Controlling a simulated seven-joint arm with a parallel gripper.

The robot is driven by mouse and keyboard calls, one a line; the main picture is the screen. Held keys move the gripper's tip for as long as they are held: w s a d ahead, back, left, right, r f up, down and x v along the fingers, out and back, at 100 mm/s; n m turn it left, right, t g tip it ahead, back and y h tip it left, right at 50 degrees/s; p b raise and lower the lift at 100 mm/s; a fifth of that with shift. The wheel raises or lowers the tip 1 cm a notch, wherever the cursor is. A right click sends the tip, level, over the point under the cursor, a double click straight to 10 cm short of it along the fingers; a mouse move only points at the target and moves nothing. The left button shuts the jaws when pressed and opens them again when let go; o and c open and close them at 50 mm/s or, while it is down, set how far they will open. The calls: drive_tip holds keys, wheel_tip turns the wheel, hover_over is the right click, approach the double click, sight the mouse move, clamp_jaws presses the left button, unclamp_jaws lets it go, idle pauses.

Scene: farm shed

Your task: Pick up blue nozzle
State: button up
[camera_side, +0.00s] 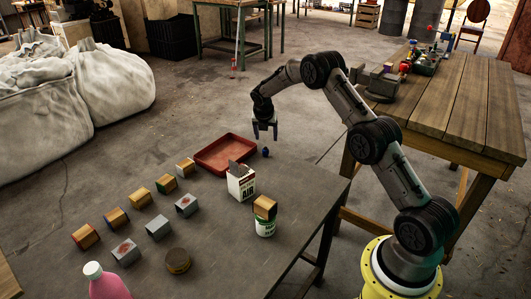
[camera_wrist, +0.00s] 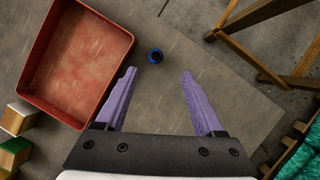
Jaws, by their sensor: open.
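The blue nozzle (camera_side: 265,152) is a small dark-blue piece standing on the grey table, just right of the red tray (camera_side: 198,161).
The red tray (camera_wrist: 128,48) lies close to the nozzle's left. A white carton (camera_side: 241,186) and a can with a wooden block on top (camera_side: 265,226) stand nearer the camera. Several small blocks, a round tin (camera_side: 178,261) and a pink bottle (camera_side: 104,284) occupy the left. The table's edge is near the nozzle.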

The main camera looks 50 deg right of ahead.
sight(265, 148)
drive_tip(key=x, duration=0.3)
drive_tip(key=shift+d+f, duration=0.1)
drive_tip(key=shift+w+x, duration=0.2)
drive_tip(key=shift+x, duration=1.15)
drive_tip(key=shift+w+x, duration=0.25)
drive_tip(key=shift+x, duration=1.05)
clamp_jaws()
